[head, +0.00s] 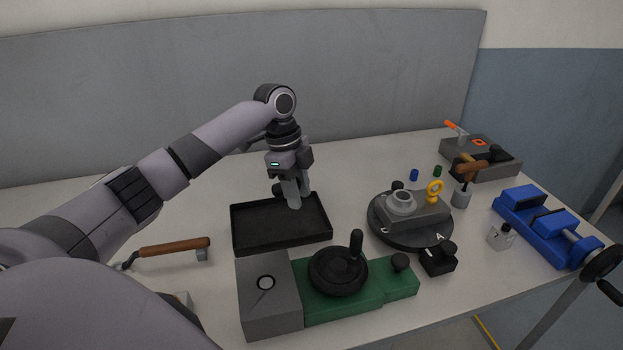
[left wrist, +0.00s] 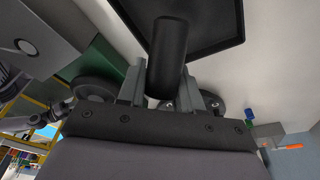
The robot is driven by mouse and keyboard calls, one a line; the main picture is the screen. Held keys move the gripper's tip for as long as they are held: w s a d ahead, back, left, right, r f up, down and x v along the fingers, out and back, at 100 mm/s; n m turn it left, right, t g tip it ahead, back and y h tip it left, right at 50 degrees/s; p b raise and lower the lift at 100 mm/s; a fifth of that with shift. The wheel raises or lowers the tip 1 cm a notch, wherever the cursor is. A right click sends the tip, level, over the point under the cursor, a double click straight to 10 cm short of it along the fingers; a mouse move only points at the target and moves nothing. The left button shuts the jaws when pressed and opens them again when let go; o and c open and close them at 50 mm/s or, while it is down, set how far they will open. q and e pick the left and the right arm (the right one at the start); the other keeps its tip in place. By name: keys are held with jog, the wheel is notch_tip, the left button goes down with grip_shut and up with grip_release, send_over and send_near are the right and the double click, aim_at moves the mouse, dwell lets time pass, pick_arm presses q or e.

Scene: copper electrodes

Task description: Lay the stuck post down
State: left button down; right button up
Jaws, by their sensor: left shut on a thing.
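My left gripper (head: 294,202) points down over the right part of the black tray (head: 284,246). In the left wrist view its fingers (left wrist: 172,88) are shut on a dark cylindrical post (left wrist: 168,52). The post reaches from between the fingers toward the tray (left wrist: 226,28). In the head view the gripper mostly hides the post, and I cannot tell whether it touches the tray floor. My right gripper is not in view.
In front of the tray stand a grey block (head: 268,302) and a green fixture with a black handwheel (head: 338,272). A brown-handled tool (head: 174,247) lies to the left. A round turntable (head: 410,232) and a blue vise (head: 545,226) stand to the right. The table behind the tray is clear.

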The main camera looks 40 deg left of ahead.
pick_arm(q)
jog(key=shift+w+r, duration=0.1)
jog(key=shift+w, duration=0.05)
jog(key=shift+r, duration=0.1)
jog(key=b, duration=0.2)
send_over(302, 232)
jog(key=shift+a+f, duration=0.15)
jog(key=shift+f, duration=1.65)
jog(key=shift+a+f, duration=0.15)
jog(key=shift+f, duration=1.8)
jog(key=shift+f, duration=0.7)
jog(key=c, duration=0.7)
grip_release()
jog(key=shift+c, duration=0.2)
jog(key=shift+o, duration=0.8)
jog(key=shift+f, duration=0.1)
jog(key=shift+f, duration=0.1)
jog(key=shift+c, duration=0.3)
